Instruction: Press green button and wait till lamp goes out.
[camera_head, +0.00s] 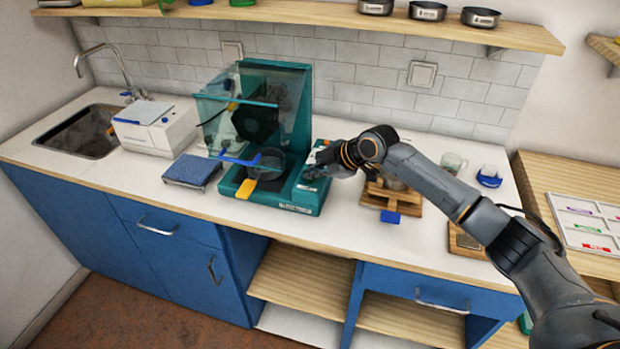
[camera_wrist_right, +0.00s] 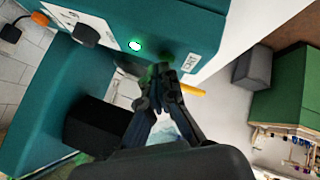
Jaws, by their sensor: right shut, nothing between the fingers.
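A teal machine (camera_head: 300,195) with a clear raised guard stands on the white counter. Its front panel also shows in the right wrist view (camera_wrist_right: 190,28). A lamp (camera_wrist_right: 134,45) on that panel glows bright, white with a green rim. My right gripper (camera_head: 318,168) is at the machine's control panel, its fingers shut and empty. In the right wrist view its fingertips (camera_wrist_right: 162,82) are at the panel beside the lamp. A green patch shows next to the fingertips, but the green button is mostly hidden; I cannot tell whether they touch it. My left gripper is out of view.
A black knob (camera_wrist_right: 85,35) sits on the panel near the lamp. A blue-topped scale (camera_head: 192,170) and a white device (camera_head: 155,128) stand left of the machine. A wooden stand (camera_head: 393,200) is close on the right, under my right arm.

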